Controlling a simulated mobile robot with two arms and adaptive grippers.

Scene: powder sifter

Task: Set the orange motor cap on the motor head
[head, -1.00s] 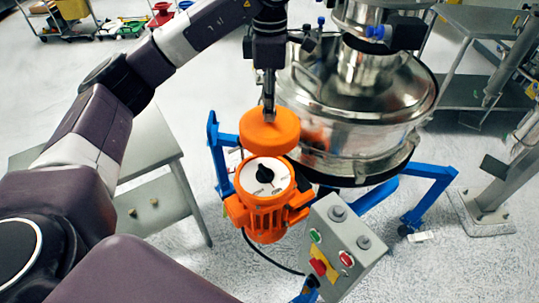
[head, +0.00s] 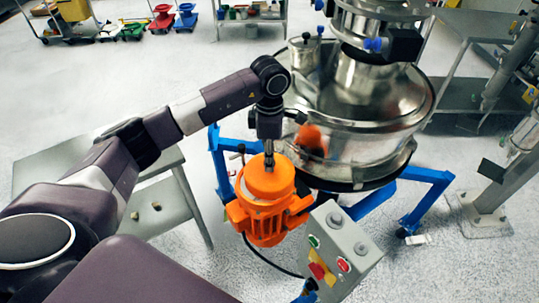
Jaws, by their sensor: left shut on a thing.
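The orange motor cap (head: 269,182) sits over the top of the orange motor (head: 262,218), covering the white motor head face. From this view the cap looks level and lined up with the motor; I cannot tell whether it is fully seated. My left gripper (head: 268,160) comes down from above and is shut on the cap at its upper side. The fingertips are small and partly hidden against the cap. My right gripper is not in view.
The shiny steel sifter (head: 365,120) stands right behind the motor on a blue frame (head: 425,190). A grey control box (head: 338,250) stands close to the motor's right. A grey table (head: 165,205) is at the left.

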